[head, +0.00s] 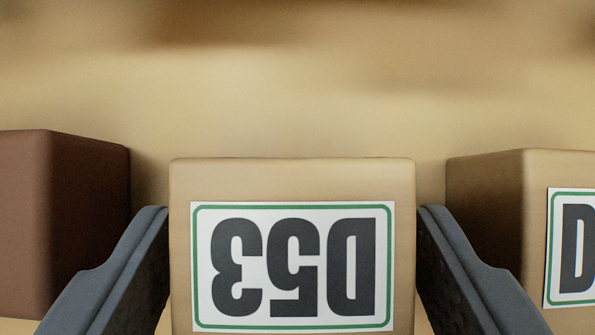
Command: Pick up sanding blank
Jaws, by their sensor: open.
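A tan block (292,180) with a white, green-bordered label reading D53 upside down stands at the lower middle of the head view. I cannot tell from the label alone whether it is the sanding blank. My gripper (293,215) is open, with one dark grey finger on each side of this block. The fingertips are close to its left and right sides; the right one looks very near or touching. The block's lower part is cut off by the frame's bottom edge.
A brown block (65,225) stands close to the left finger. Another tan block (488,205) with a partly visible label stands close on the right. The blurred wood-coloured surface (290,85) behind the blocks looks clear.

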